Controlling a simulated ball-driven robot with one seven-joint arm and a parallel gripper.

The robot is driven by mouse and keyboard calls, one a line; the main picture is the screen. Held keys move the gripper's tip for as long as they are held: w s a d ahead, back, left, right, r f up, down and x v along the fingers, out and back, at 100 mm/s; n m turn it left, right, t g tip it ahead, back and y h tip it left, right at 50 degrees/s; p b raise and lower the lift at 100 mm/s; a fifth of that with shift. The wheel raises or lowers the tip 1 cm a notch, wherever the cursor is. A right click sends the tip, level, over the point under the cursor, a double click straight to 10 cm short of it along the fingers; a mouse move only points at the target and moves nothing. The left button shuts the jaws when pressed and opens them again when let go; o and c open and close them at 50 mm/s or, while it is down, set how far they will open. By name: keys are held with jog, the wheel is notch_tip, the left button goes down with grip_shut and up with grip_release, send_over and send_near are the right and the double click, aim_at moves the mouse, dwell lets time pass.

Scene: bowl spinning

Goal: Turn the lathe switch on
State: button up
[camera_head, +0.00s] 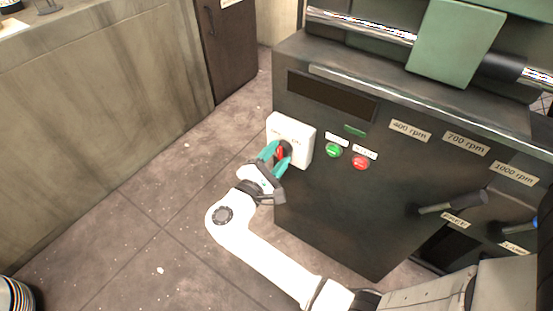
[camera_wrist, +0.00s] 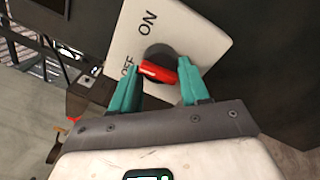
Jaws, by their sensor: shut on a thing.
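The lathe switch is a white box (camera_head: 300,143) on the left end of the dark lathe front, with a red knob (camera_head: 281,152) on it. My gripper (camera_head: 279,157) is at the box with its teal fingers on either side of the knob. In the wrist view, the white box (camera_wrist: 205,42) carries the words ON and OFF, and the red knob (camera_wrist: 157,72) sits on a dark round base. My gripper (camera_wrist: 158,88) is shut on the knob there. The knob's handle lies crosswise between the fingertips, with one end near the word OFF.
A green button (camera_head: 333,150) and a red button (camera_head: 360,162) are just right of the switch. Speed labels (camera_head: 411,131) and a lever (camera_head: 455,203) are farther right. A wooden counter (camera_head: 100,80) stands at left; the floor (camera_head: 165,215) between is clear.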

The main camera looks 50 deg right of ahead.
jog(key=m+b, duration=0.1)
jog(key=m, duration=0.1)
jog(key=m+b, duration=0.1)
jog(key=m, duration=0.1)
jog(key=m+b, duration=0.1)
jog(key=shift+f+m+g, duration=0.3)
jog(key=shift+m, duration=0.1)
jog(key=shift+r+m+b, duration=0.15)
jog(key=shift+m+b, duration=1.55)
jog(key=shift+m, duration=0.7)
jog(key=o, duration=1)
jog(key=shift+w+r, duration=0.1)
jog(key=shift+r, duration=0.05)
jog(key=shift+o, duration=0.2)
jog(key=shift+a, duration=0.1)
jog(key=a+p, duration=0.2)
jog(key=a, duration=0.8)
jog(key=shift+s+a+f, duration=0.2)
jog(key=shift+a+f, duration=0.15)
jog(key=shift+f, duration=0.05)
jog(key=shift+d, duration=0.1)
